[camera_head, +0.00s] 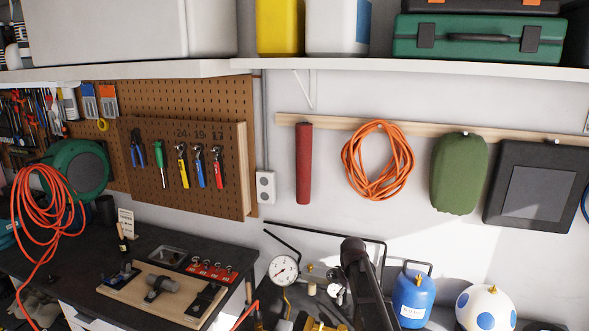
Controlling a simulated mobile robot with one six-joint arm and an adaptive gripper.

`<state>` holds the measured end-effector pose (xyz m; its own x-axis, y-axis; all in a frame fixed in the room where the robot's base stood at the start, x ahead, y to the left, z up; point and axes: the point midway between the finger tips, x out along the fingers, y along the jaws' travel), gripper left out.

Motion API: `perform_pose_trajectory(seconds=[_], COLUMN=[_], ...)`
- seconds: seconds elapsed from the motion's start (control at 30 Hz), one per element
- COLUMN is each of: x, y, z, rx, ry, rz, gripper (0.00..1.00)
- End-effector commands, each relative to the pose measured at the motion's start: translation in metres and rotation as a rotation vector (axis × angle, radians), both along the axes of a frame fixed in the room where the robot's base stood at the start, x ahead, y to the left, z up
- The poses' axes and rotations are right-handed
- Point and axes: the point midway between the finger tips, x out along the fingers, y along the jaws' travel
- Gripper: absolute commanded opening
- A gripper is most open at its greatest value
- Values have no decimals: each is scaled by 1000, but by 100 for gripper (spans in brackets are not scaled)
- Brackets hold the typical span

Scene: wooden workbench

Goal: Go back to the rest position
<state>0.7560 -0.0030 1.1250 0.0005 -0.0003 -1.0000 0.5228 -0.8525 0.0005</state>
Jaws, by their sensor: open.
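No gripper fingers can be made out in the camera_head view. A dark, rounded, post-like shape rises from the bottom edge right of centre, in front of the gauge equipment; I cannot tell for sure whether it is part of my arm. A wooden workbench setup fills the lower left, with a dark bench top (60,262). On it lies a wooden board (130,292) carrying a clamp-like metal fixture (160,287). A brown pegboard panel (215,140) above holds pliers (137,149), a green-handled screwdriver (159,165) and several coloured-handled tools.
A pressure gauge (284,270), a blue gas cylinder (412,297) and a white ball-like tank with blue dots (485,308) crowd the lower right. An orange hose (45,215) hangs at left. A shelf (430,68) runs above.

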Motion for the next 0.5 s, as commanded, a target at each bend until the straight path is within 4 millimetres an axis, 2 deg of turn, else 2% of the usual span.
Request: perform_pose_trajectory(seconds=[0.03,0.17,0.4,0.5], x=[-18,-55,-154,-185], y=[0,1,2,2], z=[-10,-26,-68,-80], rx=[0,0,0,-1], ry=[0,0,1,-1], rz=[-25,-111,-352,-437], gripper=[87,87,87,87])
